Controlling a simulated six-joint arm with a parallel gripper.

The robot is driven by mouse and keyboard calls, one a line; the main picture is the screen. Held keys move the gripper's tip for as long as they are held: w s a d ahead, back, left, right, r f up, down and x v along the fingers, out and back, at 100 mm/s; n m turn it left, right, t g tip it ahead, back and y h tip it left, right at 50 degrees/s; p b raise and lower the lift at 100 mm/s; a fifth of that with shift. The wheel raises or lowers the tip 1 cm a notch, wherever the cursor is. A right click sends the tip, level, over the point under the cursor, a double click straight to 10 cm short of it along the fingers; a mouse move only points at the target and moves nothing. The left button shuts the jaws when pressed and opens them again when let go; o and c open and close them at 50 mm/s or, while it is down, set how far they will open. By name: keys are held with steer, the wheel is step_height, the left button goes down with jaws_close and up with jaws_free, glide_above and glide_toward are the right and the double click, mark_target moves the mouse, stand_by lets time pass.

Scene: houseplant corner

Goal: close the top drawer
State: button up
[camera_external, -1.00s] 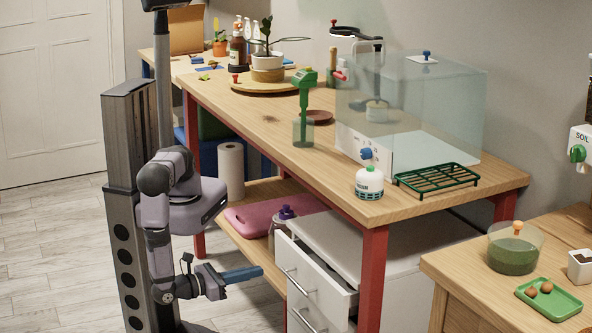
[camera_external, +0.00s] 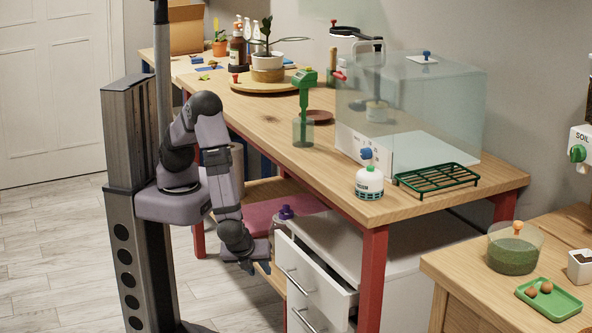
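The white drawer cabinet (camera_external: 334,236) stands under the workbench. Its top drawer (camera_external: 318,283) is pulled partly out, and the open inside shows behind its front panel. A bar handle (camera_external: 298,284) is on the front. My gripper (camera_external: 246,264) is low, to the left of the drawer front and apart from it in the picture. My wrist and the view angle hide most of its fingers, so I cannot tell whether it is open or shut. I see nothing held.
A lower drawer (camera_external: 303,319) is beneath the top one. A bottle with a purple cap (camera_external: 285,213) and a pink mat (camera_external: 258,218) are on the low shelf beside the cabinet. A red table leg (camera_external: 373,280) stands at the cabinet's right front. Floor to the left is clear.

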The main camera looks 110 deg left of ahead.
mark_target(295, 282)
steer(key=w+r+n+t+h+p, duration=0.1)
steer(key=w+r+n+h+p, duration=0.1)
steer(key=w+r+n+h, duration=0.6)
steer(key=shift+m+y, duration=0.8)
steer(key=shift+y, duration=0.1)
steer(key=shift+w+a+f+b, duration=0.2)
steer(key=shift+w+f+b, duration=0.15)
steer(key=shift+f, duration=1.1)
steer(key=shift+w+a+f+b, duration=0.3)
steer(key=shift+f+b, duration=0.15)
steer(key=shift+f, duration=1.05)
steer(key=shift+w+a+f+b, duration=0.15)
steer(key=shift+w+f+b, duration=0.2)
steer(key=shift+f, duration=1.1)
jaws_close()
